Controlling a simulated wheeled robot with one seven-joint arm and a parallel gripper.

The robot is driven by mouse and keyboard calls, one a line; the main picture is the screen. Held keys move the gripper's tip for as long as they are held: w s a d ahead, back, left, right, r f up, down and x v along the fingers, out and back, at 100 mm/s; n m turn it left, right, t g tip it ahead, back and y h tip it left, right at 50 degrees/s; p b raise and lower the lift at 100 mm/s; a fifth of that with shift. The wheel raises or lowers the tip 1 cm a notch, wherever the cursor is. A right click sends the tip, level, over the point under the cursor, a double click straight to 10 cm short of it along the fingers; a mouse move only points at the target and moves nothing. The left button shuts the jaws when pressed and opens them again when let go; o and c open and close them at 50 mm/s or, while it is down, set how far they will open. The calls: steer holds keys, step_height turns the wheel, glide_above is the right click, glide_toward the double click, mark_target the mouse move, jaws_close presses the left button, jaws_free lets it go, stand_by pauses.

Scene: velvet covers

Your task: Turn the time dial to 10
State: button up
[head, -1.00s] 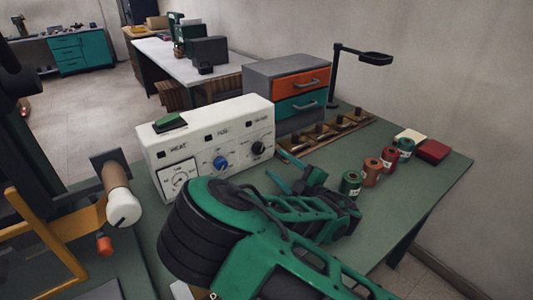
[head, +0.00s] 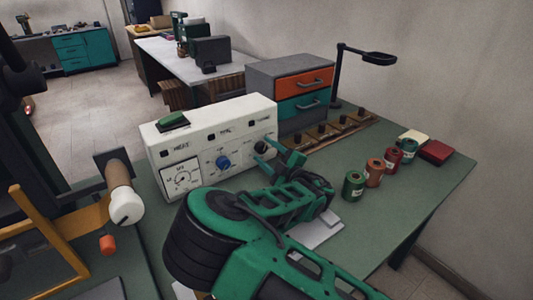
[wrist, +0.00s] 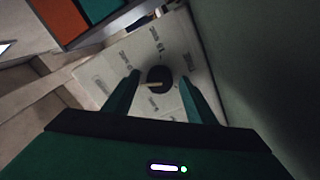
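A white control box (head: 218,135) stands on the bench with a row of labelled panels. The black dial at its right end (head: 261,147), apparently the time dial, is partly behind my gripper in the head view. In the wrist view the black dial (wrist: 160,79) has a pale pointer toward the picture's left. Its numbers are too small to read. My gripper (wrist: 160,84) is open, its green fingers on either side of the dial as seen in the wrist view. I cannot tell whether they touch it. In the head view my gripper (head: 279,158) is in front of the box's right end.
A blue knob (head: 223,162) and a gauge (head: 182,180) are on the box's front. A green block (head: 173,121) lies on top. A drawer unit (head: 290,87) stands behind. Several spools (head: 374,172) stand at right. The bench (head: 405,205) has free room at right.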

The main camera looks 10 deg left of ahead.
steer(key=c, duration=1)
steer(key=shift+m, duration=1.6)
steer(key=o, duration=1)
steer(key=shift+o, duration=0.2)
steer(key=v, duration=1)
steer(key=shift+s+d, duration=0.15)
steer(key=shift+d, duration=0.25)
